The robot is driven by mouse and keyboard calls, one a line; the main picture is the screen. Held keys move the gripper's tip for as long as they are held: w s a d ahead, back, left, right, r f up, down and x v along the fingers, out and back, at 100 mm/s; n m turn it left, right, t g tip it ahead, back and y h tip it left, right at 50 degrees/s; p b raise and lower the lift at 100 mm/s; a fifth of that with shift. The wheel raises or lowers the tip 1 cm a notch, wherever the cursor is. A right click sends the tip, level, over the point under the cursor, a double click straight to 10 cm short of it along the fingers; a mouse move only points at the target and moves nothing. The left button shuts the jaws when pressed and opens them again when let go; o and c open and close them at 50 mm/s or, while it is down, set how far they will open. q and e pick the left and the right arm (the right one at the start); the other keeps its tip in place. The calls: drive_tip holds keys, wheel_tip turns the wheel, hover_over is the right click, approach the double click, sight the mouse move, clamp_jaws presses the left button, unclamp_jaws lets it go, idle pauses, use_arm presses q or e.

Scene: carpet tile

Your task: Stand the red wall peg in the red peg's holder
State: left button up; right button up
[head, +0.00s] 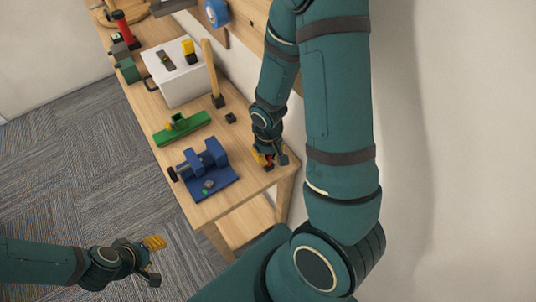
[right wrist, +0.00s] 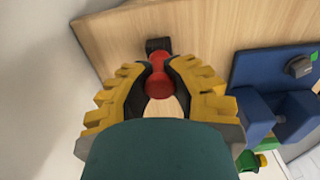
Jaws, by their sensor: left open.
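The red wall peg (right wrist: 158,86) shows in the right wrist view between the yellow-and-black fingers of my right gripper (right wrist: 160,78). My left gripper (head: 154,261) is open and empty, off the bench over the carpet.
The workbench (head: 222,207) carries a blue vise (head: 212,168) close left of my right gripper. Beyond are a green tool (head: 183,128), a small black block (head: 231,118), a wooden-handled hammer (head: 211,75) and a white box (head: 185,85). A wall stands along the right.

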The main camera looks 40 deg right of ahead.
drive_tip(key=o, duration=0.5)
drive_tip(key=shift+o, duration=0.2)
wheel_tip(320, 180, up, 12)
idle(0.4)
